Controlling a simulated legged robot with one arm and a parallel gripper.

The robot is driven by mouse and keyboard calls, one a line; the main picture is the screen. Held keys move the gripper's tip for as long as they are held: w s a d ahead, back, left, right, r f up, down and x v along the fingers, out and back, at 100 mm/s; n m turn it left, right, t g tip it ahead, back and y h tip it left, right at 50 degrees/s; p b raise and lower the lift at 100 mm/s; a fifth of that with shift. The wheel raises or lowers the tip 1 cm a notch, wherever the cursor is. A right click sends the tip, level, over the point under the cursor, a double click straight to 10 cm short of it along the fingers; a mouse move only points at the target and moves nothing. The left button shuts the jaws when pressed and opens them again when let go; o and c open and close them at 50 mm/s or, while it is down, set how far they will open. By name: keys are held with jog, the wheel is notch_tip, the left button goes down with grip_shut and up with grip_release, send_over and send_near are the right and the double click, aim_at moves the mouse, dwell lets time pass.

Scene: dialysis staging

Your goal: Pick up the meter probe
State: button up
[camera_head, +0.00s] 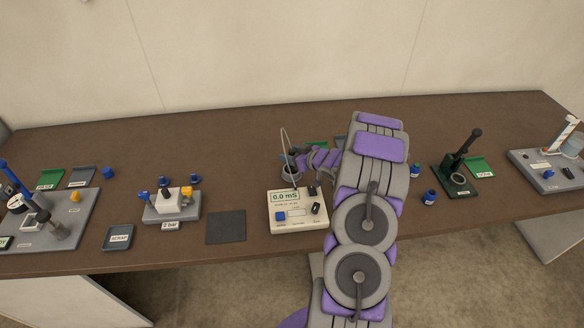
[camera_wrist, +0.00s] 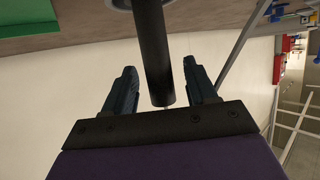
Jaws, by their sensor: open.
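The meter probe is a dark upright cylinder (camera_wrist: 153,45) in the wrist view. It stands between the two fingers of my gripper (camera_wrist: 158,72), with a visible gap on each side. In the head view my gripper (camera_head: 302,163) reaches leftward to the probe (camera_head: 290,165), which stands in a round grey holder (camera_head: 291,176). A thin looped cable rises from the probe. My gripper is open and not closed on it. The cream meter (camera_head: 297,222) in front reads 0.0 mS.
A dark mat (camera_head: 226,227) and a scrap tray (camera_head: 118,238) lie left of the meter. My arm hides part of the table.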

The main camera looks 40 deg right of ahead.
jog(key=shift+x, duration=0.95)
grip_shut()
